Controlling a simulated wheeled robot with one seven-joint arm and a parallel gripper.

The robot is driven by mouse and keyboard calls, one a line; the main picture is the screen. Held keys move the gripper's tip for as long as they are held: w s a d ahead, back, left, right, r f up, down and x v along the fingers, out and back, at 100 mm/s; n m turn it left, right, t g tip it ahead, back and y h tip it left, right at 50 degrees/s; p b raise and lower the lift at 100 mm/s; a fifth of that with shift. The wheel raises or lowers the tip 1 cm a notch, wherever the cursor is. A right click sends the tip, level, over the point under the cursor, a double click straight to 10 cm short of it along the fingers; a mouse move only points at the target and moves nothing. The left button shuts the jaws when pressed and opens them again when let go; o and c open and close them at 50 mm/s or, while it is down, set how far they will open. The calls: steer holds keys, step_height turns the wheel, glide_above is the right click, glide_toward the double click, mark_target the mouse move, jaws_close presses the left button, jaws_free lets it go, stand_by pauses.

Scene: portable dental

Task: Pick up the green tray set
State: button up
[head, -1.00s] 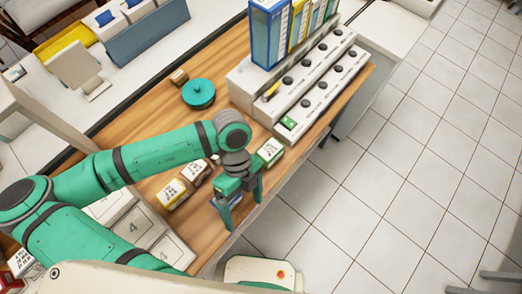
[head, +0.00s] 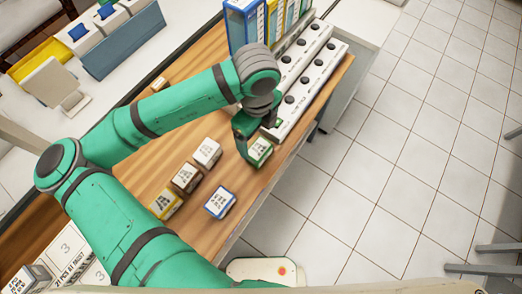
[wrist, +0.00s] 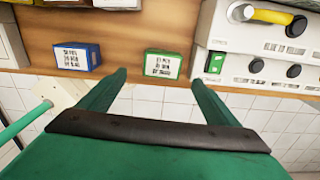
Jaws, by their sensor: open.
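The green tray set (head: 260,151) is a small box with a white printed label and green edges. It sits on the wooden table near its right edge, and it also shows in the wrist view (wrist: 162,64). My gripper (head: 246,148) is open and stands close beside it in the head view, partly hiding it. In the wrist view my gripper (wrist: 158,78) has its two fingers apart, with the green tray set beyond the fingertips, in the gap between them. I cannot tell whether a finger touches it.
A blue-edged box (head: 220,202) stands nearer on the table, with white (head: 207,152), brown (head: 187,178) and yellow (head: 166,204) boxes to its left. A long white unit with black knobs (head: 305,75) lies just behind the green tray set. Bare wood surrounds the boxes.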

mark_target(259, 149)
steer(key=shift+w+d+f, duration=0.1)
steer(key=shift+f, duration=2.5)
steer(key=shift+w+d+f, duration=0.1)
steer(key=shift+f, duration=2.5)
steer(key=shift+a, duration=0.1)
steer(key=c, duration=1.3)
